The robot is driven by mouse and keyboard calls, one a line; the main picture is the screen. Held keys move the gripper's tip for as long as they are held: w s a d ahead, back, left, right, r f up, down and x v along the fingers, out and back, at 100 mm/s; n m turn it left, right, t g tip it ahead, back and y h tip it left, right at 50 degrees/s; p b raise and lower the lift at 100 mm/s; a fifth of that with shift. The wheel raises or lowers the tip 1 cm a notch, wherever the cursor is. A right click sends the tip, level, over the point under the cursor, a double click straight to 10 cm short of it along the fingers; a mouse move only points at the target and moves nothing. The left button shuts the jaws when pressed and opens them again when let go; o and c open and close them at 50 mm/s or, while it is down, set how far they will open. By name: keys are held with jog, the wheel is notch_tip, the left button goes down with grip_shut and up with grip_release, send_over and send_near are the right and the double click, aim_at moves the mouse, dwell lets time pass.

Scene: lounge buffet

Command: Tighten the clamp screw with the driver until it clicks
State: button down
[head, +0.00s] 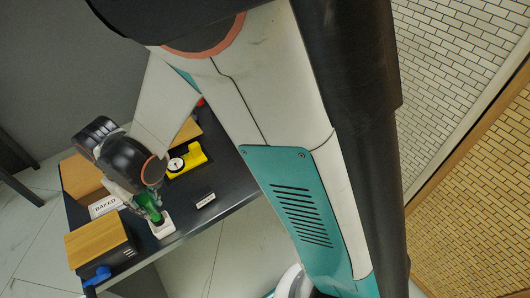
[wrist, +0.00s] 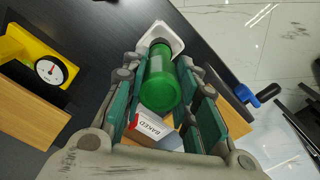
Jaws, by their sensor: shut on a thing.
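My gripper (wrist: 162,100) is shut on the green handle of the driver (wrist: 161,82), with one finger on each side. In the head view the green handle (head: 153,209) shows just below my gripper (head: 146,200). A white square base (head: 163,228) lies at the driver's far end, and it also shows in the wrist view (wrist: 163,36). The driver's tip is hidden, and I cannot tell whether it touches the base. A yellow fixture with a round white dial (head: 190,160) stands beside the gripper on the table. I cannot make out the clamp screw.
A blue handle (head: 97,275) juts near the table edge.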

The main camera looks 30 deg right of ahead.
jog(key=shift+r, duration=0.3)
jog(key=w+d+r+n, duration=0.1)
jog(key=d+r+n, duration=0.1)
jog(key=d, duration=1.7)
jog(key=w+d+r+n, duration=0.1)
jog(key=d+n, duration=0.3)
jog(key=d, duration=1.6)
jog(key=shift+w+r, duration=0.2)
jog(key=shift+r, duration=0.25)
jog(key=shift+f+b, duration=0.25)
jog(key=shift+b, duration=0.05)
jog(key=shift+f+b, duration=0.3)
jog(key=shift+f, duration=0.05)
jog(key=shift+f+b, duration=0.7)
jog(key=shift+f, duration=0.15)
